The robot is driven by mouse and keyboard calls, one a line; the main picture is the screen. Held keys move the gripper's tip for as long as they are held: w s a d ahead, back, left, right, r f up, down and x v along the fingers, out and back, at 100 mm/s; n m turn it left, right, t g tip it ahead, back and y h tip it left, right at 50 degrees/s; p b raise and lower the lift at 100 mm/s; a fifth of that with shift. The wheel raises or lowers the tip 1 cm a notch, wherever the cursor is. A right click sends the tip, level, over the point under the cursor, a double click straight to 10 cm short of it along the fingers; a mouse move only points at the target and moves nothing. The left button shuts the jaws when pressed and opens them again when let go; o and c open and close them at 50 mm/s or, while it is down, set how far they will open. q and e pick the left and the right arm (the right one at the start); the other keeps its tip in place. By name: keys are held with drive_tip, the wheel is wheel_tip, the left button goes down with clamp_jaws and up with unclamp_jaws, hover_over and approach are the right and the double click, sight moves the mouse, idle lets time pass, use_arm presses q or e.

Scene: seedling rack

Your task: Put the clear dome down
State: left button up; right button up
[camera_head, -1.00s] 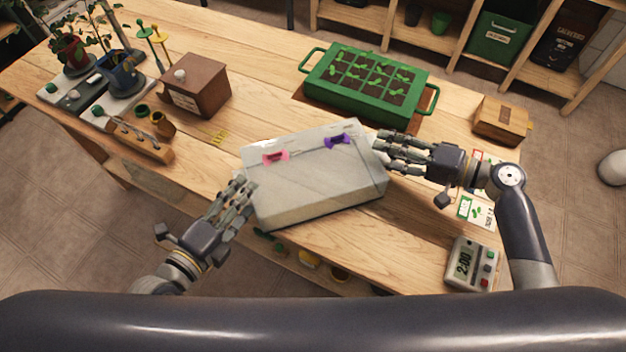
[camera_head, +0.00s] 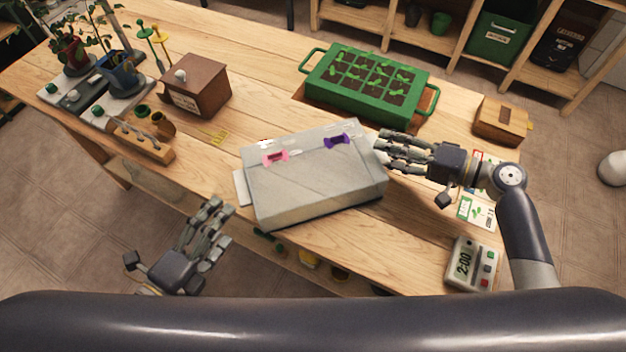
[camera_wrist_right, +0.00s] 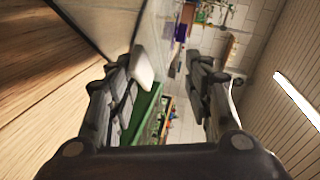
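The clear dome (camera_head: 310,186), a pale see-through box with a pink clip (camera_head: 274,157) and a purple clip (camera_head: 337,140) on top, rests on the wooden table near its front edge. A pale tab (camera_head: 241,187) sticks out at its left end. My right gripper (camera_head: 385,151) is at the dome's right end. In the right wrist view my right gripper (camera_wrist_right: 168,78) has its fingers well apart, with a white tab (camera_wrist_right: 143,67) beside the left finger. I cannot tell if they touch. My left gripper (camera_head: 218,222) is open, empty and apart from the dome, off the table's front edge.
A green seedling tray (camera_head: 345,106) stands behind the dome. A brown box (camera_head: 196,87), a wooden holder (camera_head: 143,139) and potted plants are at left. A small carton (camera_head: 500,121) and a timer (camera_head: 473,264) are at right. Bare table lies between the brown box and tray.

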use_arm(q)
drive_tip(key=shift+v, duration=2.55)
use_arm(e)
drive_tip(key=o, duration=0.8)
drive_tip(key=v, duration=1.2)
use_arm(q)
drive_tip(key=shift+d, duration=0.1)
use_arm(e)
drive_tip(key=shift+d, duration=0.1)
